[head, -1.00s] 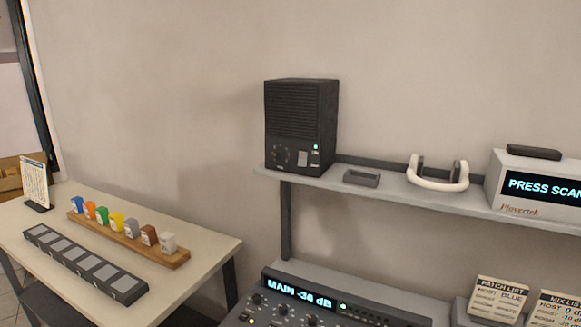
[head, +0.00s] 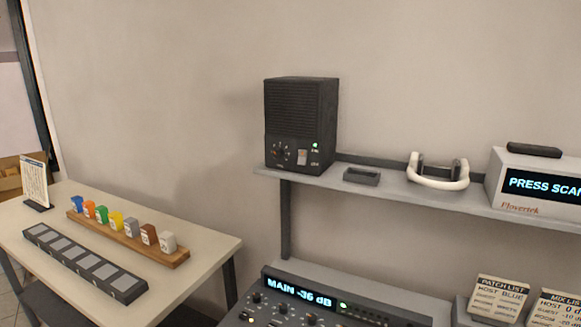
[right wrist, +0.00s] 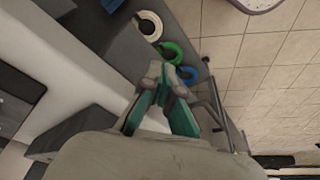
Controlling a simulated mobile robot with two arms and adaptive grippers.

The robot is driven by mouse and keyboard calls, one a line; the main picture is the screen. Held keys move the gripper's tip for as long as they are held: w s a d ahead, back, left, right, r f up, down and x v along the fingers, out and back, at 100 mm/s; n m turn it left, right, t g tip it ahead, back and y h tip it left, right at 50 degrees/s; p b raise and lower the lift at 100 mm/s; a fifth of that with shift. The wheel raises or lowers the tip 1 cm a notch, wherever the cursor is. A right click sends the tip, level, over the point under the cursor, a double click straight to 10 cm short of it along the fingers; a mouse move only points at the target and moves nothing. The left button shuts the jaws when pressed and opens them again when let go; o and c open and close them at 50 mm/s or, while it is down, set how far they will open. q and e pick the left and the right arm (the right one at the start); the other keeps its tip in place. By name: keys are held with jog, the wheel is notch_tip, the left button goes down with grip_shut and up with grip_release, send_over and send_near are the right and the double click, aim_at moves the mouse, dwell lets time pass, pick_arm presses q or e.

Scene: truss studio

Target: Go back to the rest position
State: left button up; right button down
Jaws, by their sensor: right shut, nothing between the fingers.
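My right gripper (right wrist: 163,80) shows in the right wrist view, with its grey and green fingers brought together and nothing held between them. It hangs over a dark grey surface, apart from the coloured rings there. Neither gripper shows in the head view, and my left gripper is in no view.
A mixing console (head: 320,305) reads MAIN -36 dB below a shelf (head: 400,193) with a black speaker (head: 300,125), white headphones (head: 438,183) and a scanner box (head: 540,190). A table (head: 215,245) holds coloured blocks. White (right wrist: 150,25), green (right wrist: 171,52) and blue (right wrist: 187,75) rings lie near my right gripper.

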jog(key=s+f+g+b, duration=0.1)
jog(key=s+f, duration=0.3)
jog(key=f, duration=0.7)
jog(key=s+f, duration=0.3)
jog(key=f, duration=0.8)
jog(key=s+d+f+g, duration=0.1)
jog(key=s+d+f, duration=0.2)
jog(key=s+f, duration=0.7)
jog(key=s, duration=0.2)
jog(key=shift+s+f+b, duration=0.2)
jog(key=shift+s+b, duration=0.15)
jog(key=shift+s, duration=0.05)
jog(key=shift+d, duration=0.1)
